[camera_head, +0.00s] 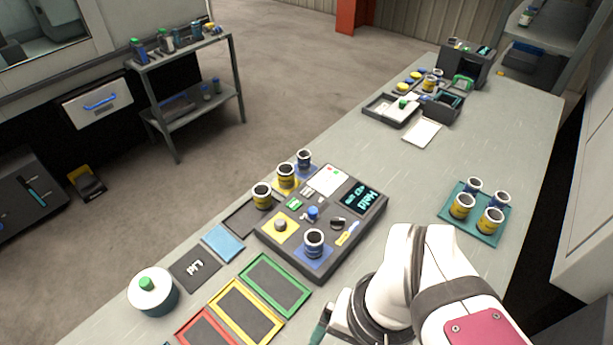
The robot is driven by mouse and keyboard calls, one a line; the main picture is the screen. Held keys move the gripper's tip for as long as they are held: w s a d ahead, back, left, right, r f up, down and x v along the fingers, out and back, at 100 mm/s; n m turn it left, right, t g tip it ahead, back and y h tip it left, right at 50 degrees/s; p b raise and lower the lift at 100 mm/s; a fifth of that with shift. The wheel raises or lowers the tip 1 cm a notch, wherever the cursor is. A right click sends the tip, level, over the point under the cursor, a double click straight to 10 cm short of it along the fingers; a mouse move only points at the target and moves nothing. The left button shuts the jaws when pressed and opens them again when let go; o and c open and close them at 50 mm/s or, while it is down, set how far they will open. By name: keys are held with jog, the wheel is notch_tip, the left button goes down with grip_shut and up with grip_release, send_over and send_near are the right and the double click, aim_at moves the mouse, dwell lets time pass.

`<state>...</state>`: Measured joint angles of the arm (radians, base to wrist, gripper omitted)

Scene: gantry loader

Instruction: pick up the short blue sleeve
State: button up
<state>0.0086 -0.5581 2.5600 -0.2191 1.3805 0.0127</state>
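Several blue sleeves with pale rims are in view, all upright. One blue sleeve (314,243) stands on a blue square of the dark control panel (372,212). Another blue sleeve (304,161) stands at the panel's far left edge, beside two yellow sleeves. Two more blue sleeves (472,187) stand at the back and right of the teal tray (448,215), with two yellow sleeves in front. I cannot tell which blue sleeve is the short one. My arm comes in at the bottom right. Only part of my gripper (321,328) shows, at the bottom edge; its fingertips and any held thing are hidden.
Green, yellow and red framed trays (243,257) lie in front of the panel. Dark bins and small parts (388,112) fill the far end. The bench (440,150) is clear between panel and teal tray.

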jog(key=w+r+m+h, duration=0.1)
jog(key=w+r, duration=0.1)
jog(key=w, duration=0.8)
jog(key=m+t+h, duration=0.1)
jog(key=m+h, duration=0.1)
send_over(314, 238)
jog(key=s+a, duration=0.2)
jog(key=s, duration=0.3)
jog(key=f, duration=0.1)
jog(key=shift+m, duration=0.3)
jog(key=w+f, duration=0.1)
jog(key=f, duration=0.4)
jog(key=w+d+f, duration=0.1)
jog(key=f, duration=0.4)
jog(key=w+f, duration=0.1)
jog(key=f, duration=0.4)
jog(key=shift+w+d+f, duration=0.2)
jog(key=shift+d+f, duration=0.15)
jog(key=shift+d, duration=0.05)
grip_shut()
